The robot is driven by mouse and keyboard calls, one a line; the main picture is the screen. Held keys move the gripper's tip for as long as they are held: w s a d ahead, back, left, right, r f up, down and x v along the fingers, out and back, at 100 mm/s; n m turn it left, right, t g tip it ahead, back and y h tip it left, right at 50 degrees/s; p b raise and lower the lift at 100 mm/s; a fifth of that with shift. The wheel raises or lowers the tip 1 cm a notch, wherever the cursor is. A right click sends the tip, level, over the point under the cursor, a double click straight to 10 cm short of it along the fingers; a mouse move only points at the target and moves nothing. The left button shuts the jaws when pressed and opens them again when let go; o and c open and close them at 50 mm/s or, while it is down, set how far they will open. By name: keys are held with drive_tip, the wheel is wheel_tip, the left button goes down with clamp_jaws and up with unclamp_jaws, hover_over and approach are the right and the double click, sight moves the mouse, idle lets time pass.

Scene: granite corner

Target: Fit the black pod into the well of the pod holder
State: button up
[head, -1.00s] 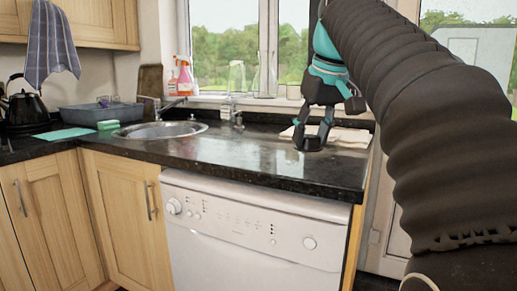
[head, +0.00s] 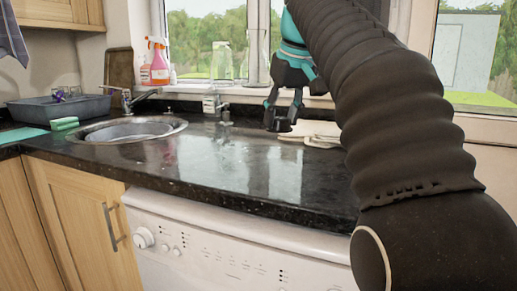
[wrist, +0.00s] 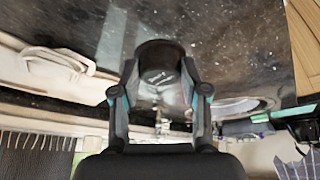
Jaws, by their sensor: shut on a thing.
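My gripper (head: 284,104) is shut on the black pod (head: 282,125), above the dark counter near the window side. In the wrist view the pod (wrist: 160,66) is a dark, round, cup-like piece between the two fingers, with small pale lettering on it. In the head view it is small and dark, partly covered by the fingers. I cannot make out the pod holder or its well in either current view.
A round steel sink (head: 125,132) with a tap (head: 135,97) is to the left. A small fitting (head: 212,106) stands by the window. The glossy counter front (head: 250,175) is clear.

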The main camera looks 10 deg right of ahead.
hover_over(257, 158)
drive_tip(key=s, duration=0.2)
drive_tip(key=f, duration=0.4)
drive_tip(key=shift+w+d+f, duration=0.2)
drive_tip(key=shift+f, duration=0.2)
drive_tip(key=shift+f+b, duration=0.9)
drive_tip(key=shift+f, duration=1.15)
drive_tip(key=shift+f, duration=0.1)
drive_tip(key=o, duration=0.9)
